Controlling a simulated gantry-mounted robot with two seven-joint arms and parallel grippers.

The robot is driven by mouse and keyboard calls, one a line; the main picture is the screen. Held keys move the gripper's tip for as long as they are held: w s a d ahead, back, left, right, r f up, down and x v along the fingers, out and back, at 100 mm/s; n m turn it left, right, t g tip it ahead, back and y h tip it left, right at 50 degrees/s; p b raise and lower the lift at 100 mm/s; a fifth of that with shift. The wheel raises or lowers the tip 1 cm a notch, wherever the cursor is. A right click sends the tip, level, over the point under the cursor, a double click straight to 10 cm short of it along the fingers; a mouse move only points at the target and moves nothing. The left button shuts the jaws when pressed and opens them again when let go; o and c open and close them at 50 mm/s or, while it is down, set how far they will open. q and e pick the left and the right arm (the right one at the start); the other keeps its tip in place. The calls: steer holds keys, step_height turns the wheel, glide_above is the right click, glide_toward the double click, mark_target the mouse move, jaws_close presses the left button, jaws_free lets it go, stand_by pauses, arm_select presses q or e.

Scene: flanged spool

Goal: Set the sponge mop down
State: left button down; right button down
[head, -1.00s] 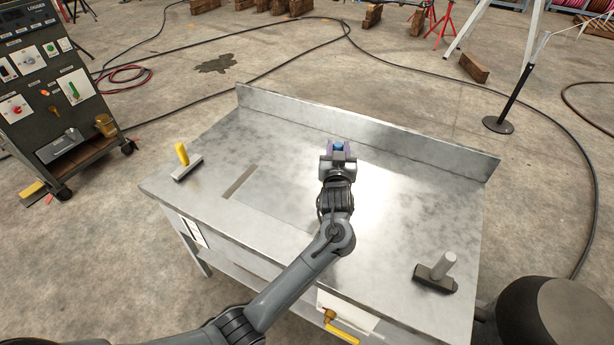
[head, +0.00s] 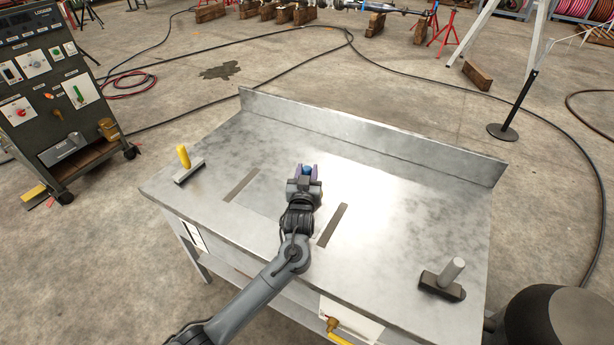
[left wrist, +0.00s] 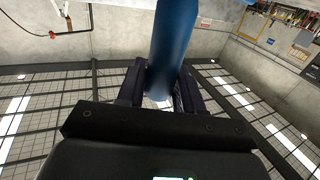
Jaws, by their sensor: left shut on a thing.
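My left gripper (head: 307,172) is over the middle of the metal table (head: 400,225), its purple-dark fingers shut on a blue cylindrical handle. The handle (left wrist: 174,40) fills the top middle of the left wrist view, between the two fingers (left wrist: 160,88). In the head view only a small blue end (head: 306,170) of it shows. I take this to be the sponge mop; its head is hidden. I cannot tell whether it touches the table. My right gripper is not in view.
A yellow-handled tool with a grey block (head: 188,173) stands at the table's left. A grey-handled tool with a dark block (head: 442,284) stands at the front right. Two dark strips (head: 241,187) (head: 332,225) mark the tabletop. A raised edge (head: 370,136) runs along the back.

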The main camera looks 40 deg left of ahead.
arm_select(q)
steer(key=shift+f, duration=0.4)
steer(key=c, duration=0.7)
jaws_free()
steer(key=shift+f, duration=0.1)
steer(key=shift+c, duration=0.2)
steer(key=shift+s+d, duration=0.35)
steer(key=shift+s, duration=0.05)
steer(key=p+v, duration=0.2)
steer(key=v, duration=0.9)
